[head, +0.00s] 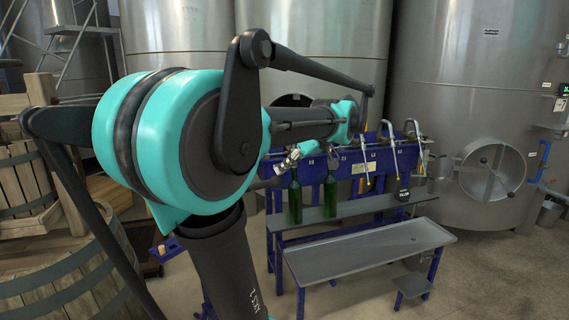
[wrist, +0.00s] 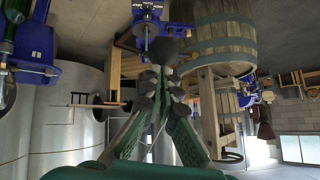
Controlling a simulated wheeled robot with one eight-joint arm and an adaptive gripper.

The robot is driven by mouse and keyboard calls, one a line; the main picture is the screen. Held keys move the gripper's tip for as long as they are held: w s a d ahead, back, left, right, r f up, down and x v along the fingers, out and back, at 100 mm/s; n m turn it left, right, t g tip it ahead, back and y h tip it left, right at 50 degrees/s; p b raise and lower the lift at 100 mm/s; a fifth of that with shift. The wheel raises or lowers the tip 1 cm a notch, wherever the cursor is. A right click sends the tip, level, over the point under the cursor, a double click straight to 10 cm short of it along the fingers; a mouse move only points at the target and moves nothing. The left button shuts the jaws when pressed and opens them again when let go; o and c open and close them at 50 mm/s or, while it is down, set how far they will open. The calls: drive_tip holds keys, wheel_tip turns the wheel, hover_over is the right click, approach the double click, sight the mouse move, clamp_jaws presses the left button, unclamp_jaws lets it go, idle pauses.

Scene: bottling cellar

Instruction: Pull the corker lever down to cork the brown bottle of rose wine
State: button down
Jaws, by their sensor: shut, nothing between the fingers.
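My gripper (wrist: 162,72) shows in the wrist view, its green fingers drawn together with nothing between them. A small blue piece (head: 167,249) with a tan item shows beside my arm in the head view. I cannot pick out the brown bottle or clearly identify the lever.
A blue filling bench (head: 378,160) with several spouts stands right of my arm. Two green bottles (head: 295,203) (head: 326,197) stand at it. A grey tray (head: 345,262) sits low in front. Steel tanks (head: 455,70) stand behind, wooden barrels (head: 25,190) at left. Floor is clear at lower right.

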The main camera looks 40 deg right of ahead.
drive_tip(key=s+d+f, duration=0.1)
drive_tip(key=s+f, duration=0.2)
drive_tip(key=f, duration=0.3)
drive_tip(key=shift+f, duration=0.25)
idle(0.3)
